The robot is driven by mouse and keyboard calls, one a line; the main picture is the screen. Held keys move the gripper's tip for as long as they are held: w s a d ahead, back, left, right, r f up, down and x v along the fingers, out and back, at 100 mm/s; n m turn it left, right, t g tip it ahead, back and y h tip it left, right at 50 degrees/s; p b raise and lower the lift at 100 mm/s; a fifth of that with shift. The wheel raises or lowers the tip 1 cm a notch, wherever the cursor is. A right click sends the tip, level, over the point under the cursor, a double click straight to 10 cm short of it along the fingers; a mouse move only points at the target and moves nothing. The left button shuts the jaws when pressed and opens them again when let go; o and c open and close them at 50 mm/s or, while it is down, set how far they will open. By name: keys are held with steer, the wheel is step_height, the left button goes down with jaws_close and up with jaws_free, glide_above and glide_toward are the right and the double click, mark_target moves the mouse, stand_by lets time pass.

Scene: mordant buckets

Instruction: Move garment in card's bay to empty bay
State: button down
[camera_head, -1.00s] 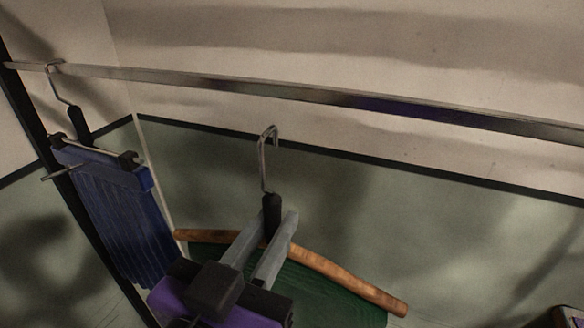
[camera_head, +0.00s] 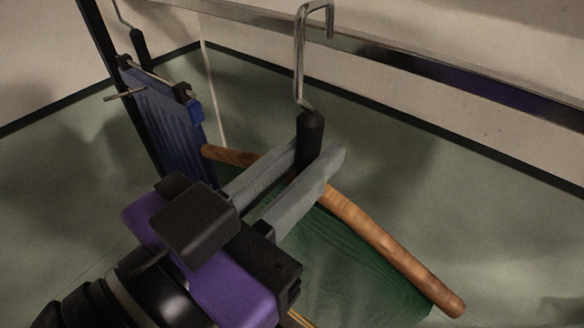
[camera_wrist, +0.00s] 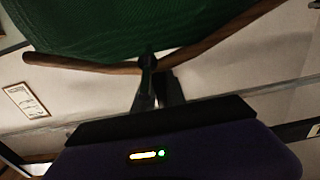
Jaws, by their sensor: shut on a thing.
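A green garment (camera_head: 370,277) hangs on a wooden hanger (camera_head: 375,232) with a black neck (camera_head: 310,138) and a metal hook (camera_head: 299,60). My gripper (camera_head: 318,165) is shut on the hanger's black neck. The hook's open end shows in front of the rail (camera_head: 400,60) in the head view, and I cannot tell whether it touches it. In the wrist view the green garment (camera_wrist: 130,28) and the hanger (camera_wrist: 95,66) fill the top. A blue pleated garment (camera_head: 172,130) hangs at the left on a clip hanger.
A dark upright post (camera_head: 115,75) stands at the left, beside the blue garment. A small framed card or sign (camera_wrist: 26,101) is on a pale surface at the left of the wrist view. The rail right of the hook looks clear.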

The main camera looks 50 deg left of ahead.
steer(key=shift+w+a+f+b, duration=0.2)
steer(key=shift+w+f+b, duration=0.15)
steer(key=shift+w, duration=0.55)
steer(key=shift+w+a+f+b, duration=0.25)
steer(key=shift+w+f+b, duration=0.05)
steer(key=shift+w, duration=0.6)
steer(key=shift+w+a+f+b, duration=0.2)
steer(key=shift+w+f+b, duration=0.15)
steer(key=shift+w, duration=0.55)
steer(key=c, duration=1.3)
jaws_free()
steer(key=shift+f, duration=0.1)
steer(key=b+v, duration=0.1)
steer(key=v, duration=0.6)
steer(key=shift+s+b, duration=0.4)
